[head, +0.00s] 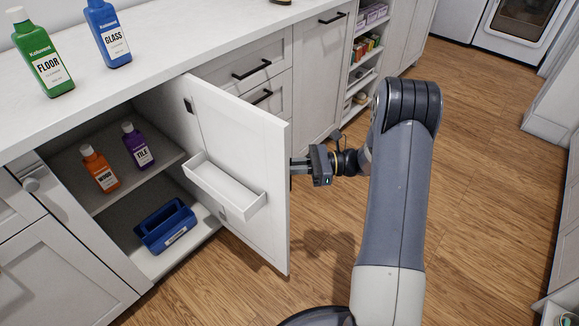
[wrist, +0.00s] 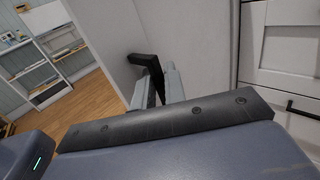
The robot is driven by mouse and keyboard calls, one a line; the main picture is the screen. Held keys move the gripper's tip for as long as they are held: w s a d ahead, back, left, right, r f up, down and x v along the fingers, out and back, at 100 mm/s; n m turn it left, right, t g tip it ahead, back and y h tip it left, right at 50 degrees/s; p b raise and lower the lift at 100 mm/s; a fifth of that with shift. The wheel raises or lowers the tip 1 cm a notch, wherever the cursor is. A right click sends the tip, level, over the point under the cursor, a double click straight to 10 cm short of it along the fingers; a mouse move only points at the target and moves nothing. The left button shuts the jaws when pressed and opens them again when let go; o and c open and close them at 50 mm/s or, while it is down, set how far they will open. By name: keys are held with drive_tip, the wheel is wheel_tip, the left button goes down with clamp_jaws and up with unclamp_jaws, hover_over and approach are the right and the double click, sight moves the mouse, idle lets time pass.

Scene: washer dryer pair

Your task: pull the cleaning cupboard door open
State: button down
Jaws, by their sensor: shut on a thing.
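The cleaning cupboard door (head: 253,142) is a white panel that stands swung wide open, its inner side with a white bin (head: 222,186) facing left in the head view. My gripper (head: 298,166) is at the door's outer face near its free edge. In the wrist view the fingers of my gripper (wrist: 158,88) are shut on the black door handle (wrist: 151,68). The door's pale outer face (wrist: 195,40) is right behind them. In the head view the handle is mostly hidden by the door and gripper.
The open cupboard holds an orange bottle (head: 100,170), a purple bottle (head: 138,148) and a blue caddy (head: 165,228). Green (head: 44,60) and blue (head: 108,36) bottles stand on the counter (head: 150,62). Closed drawers (head: 250,62) lie behind the door. Wooden floor (head: 480,130) is clear to the right.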

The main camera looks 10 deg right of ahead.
drive_tip(key=shift+w+r, duration=0.1)
drive_tip(key=shift+w, duration=0.1)
drive_tip(key=c, duration=1.5)
unclamp_jaws()
drive_tip(key=d, duration=0.7)
drive_tip(key=d+p, duration=0.1)
drive_tip(key=d, duration=0.2)
drive_tip(key=shift+s+d, duration=0.35)
drive_tip(key=shift+s, duration=0.05)
drive_tip(key=shift+a, duration=0.1)
